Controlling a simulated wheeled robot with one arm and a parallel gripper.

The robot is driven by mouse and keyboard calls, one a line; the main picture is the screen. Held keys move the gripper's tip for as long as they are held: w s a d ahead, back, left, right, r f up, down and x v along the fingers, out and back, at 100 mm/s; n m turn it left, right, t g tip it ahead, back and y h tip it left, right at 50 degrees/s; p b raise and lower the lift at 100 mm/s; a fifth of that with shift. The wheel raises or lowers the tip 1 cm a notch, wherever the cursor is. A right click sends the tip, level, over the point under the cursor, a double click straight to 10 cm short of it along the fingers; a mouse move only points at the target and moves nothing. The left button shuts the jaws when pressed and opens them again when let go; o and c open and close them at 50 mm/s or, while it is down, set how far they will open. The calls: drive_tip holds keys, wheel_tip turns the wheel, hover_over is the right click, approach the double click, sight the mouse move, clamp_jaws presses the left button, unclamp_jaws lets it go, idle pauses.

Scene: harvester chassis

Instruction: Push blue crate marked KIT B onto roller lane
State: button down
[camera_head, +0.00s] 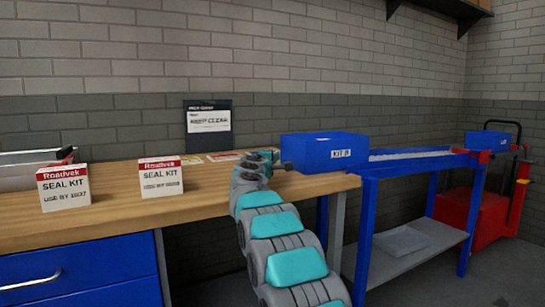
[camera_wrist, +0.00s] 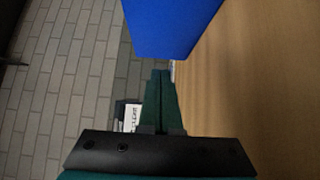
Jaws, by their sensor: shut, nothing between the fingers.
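The blue crate marked KIT B (camera_head: 342,153) stands upright at the right end of the wooden bench. Its right side reaches the near end of the roller lane (camera_head: 415,156); I cannot tell whether it overlaps the lane. My gripper (camera_head: 283,164) is at the crate's left side, low over the bench top, shut and empty. In the wrist view the shut fingertips (camera_wrist: 161,72) point at the blue crate (camera_wrist: 172,25), right by its lower edge. I cannot tell whether they touch it.
The wooden bench (camera_head: 110,218) holds two seal kit boxes (camera_head: 63,188) (camera_head: 160,177) and a metal tray (camera_head: 20,172) at left. A dark sign (camera_head: 208,130) stands by the wall. Another blue crate (camera_head: 487,143) sits beyond the lane above a red cart (camera_head: 470,212).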

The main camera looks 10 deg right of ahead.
sight(291, 153)
drive_tip(key=p+x, duration=0.2)
drive_tip(key=x, duration=0.1)
drive_tip(key=shift+w+d, duration=0.15)
drive_tip(key=shift+w, duration=0.15)
drive_tip(key=shift+w+d+p, duration=0.3)
drive_tip(key=shift+d+p, duration=0.1)
drive_tip(key=shift+d, duration=0.55)
drive_tip(key=shift+w+d+p, duration=0.25)
drive_tip(key=shift+d+p, duration=0.15)
drive_tip(key=shift+d, duration=0.55)
drive_tip(key=shift+d+f, duration=0.1)
drive_tip(key=shift+f, duration=0.05)
